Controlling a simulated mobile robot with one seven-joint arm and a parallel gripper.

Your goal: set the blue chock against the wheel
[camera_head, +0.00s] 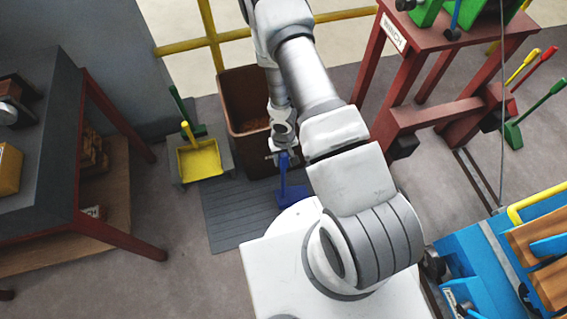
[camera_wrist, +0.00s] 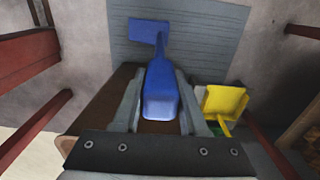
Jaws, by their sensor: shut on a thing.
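The blue chock (camera_head: 291,190) hangs below my gripper (camera_head: 284,153) in the head view, over the grey ribbed mat. In the wrist view, the blue chock (camera_wrist: 150,32) has a long bar with a thick near end between my gripper's fingers (camera_wrist: 159,85). My gripper is shut on it. I cannot tell whether its lower end touches the mat. A blue cart (camera_head: 486,262) stands at the lower right of the head view. A dark round part at its left edge may be the wheel (camera_head: 433,266); my arm and base partly hide that area.
A brown bin (camera_head: 245,90) stands behind my gripper. A yellow dustpan (camera_head: 200,160) is left of it. The grey mat (camera_head: 228,222) lies on the floor. A red-legged bench (camera_head: 150,250) is at left, a red winch stand (camera_head: 440,113) at right. Dark rails (camera_head: 475,185) run toward the cart.

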